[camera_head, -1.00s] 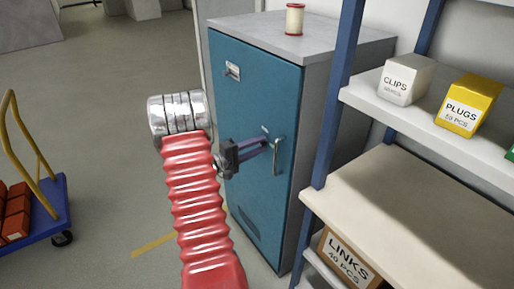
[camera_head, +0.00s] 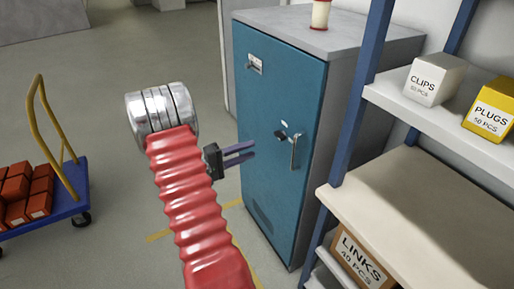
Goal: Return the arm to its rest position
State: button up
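My arm, with a red ribbed sleeve and a silver joint, reaches up from the bottom of the head view. My gripper (camera_head: 253,150) extends to the right from behind the sleeve. Its two purple fingers are apart, with nothing visible between them. The fingertips point at the blue locker door (camera_head: 265,185) and show a little left of its dark knob (camera_head: 281,134) and metal handle (camera_head: 294,151). The door looks closed. Part of the gripper's wrist is hidden behind the red sleeve.
A grey locker with a spool (camera_head: 321,14) on top stands ahead. At right, a shelf rack (camera_head: 400,200) holds boxes of clips (camera_head: 433,82), plugs (camera_head: 491,108) and links (camera_head: 360,262). A blue cart (camera_head: 68,207) with red boxes is at left. Floor between is open.

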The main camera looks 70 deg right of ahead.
jog(key=shift+w+a, duration=0.4)
jog(key=shift+a, duration=0.05)
dwell(0.6)
